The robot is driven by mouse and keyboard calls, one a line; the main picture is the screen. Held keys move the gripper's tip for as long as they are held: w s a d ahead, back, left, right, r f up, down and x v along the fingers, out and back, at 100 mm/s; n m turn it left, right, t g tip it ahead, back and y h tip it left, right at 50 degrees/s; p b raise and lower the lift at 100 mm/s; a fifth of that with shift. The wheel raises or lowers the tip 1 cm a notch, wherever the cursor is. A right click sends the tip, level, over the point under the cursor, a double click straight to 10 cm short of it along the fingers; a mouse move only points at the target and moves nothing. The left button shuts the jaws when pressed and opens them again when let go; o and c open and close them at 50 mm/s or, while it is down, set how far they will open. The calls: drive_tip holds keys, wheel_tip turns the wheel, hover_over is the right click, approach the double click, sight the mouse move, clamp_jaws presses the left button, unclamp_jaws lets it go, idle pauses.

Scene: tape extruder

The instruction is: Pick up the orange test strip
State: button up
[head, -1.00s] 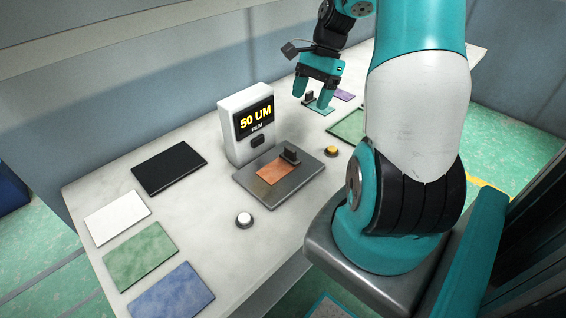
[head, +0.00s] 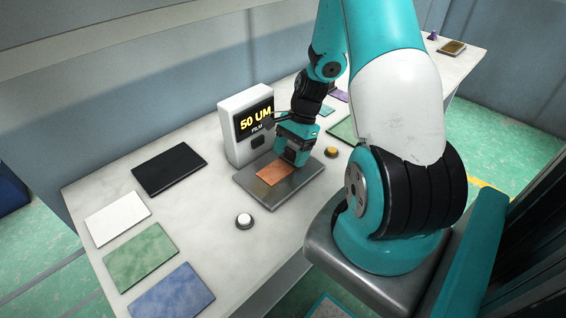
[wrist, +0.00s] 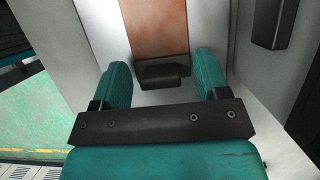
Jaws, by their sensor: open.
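The orange test strip (head: 273,173) lies flat on a grey metal plate (head: 257,196) in front of the display unit. In the wrist view the strip (wrist: 155,30) runs up from a black block (wrist: 163,74) at its near end. My gripper (head: 296,158) is over the back right end of the strip and hides the block in the head view. In the wrist view my gripper (wrist: 163,70) is open, with one teal finger on each side of the block and a gap on both sides. I cannot tell the exact height of the fingertips.
The display unit (head: 236,146), reading "50 UM FILM", stands close behind my gripper. A yellow button (head: 332,151) and a white button (head: 244,220) flank the plate. Black (head: 168,172), white (head: 117,218), green (head: 140,255) and blue (head: 172,292) pads lie at left.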

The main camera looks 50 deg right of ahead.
drive_tip(key=shift+f, duration=0.2)
drive_tip(key=c, duration=1.1)
drive_tip(key=shift+r, duration=0.15)
